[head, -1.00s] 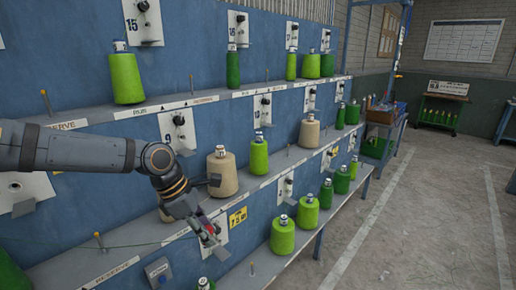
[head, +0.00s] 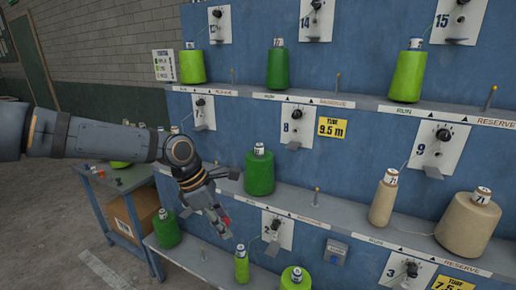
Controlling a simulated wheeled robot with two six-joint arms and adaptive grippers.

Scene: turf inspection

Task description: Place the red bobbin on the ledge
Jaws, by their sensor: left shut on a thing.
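My left gripper (head: 221,223) hangs from the arm that comes in from the left, pointing down and to the right. The gripper is in front of the blue rack, near the left end of the middle ledge (head: 345,214). A dark green bobbin (head: 259,174) stands upright on that ledge, just right of the gripper. I cannot tell whether the gripper touches the ledge. My right gripper is not in view.
Two beige bobbins, one slim (head: 382,203) and one wide (head: 468,224), stand on the middle ledge to the right. A thin peg (head: 316,197) rises from the bare stretch between. An upper ledge (head: 345,101) holds green bobbins. A table with a cardboard box (head: 131,217) is at left.

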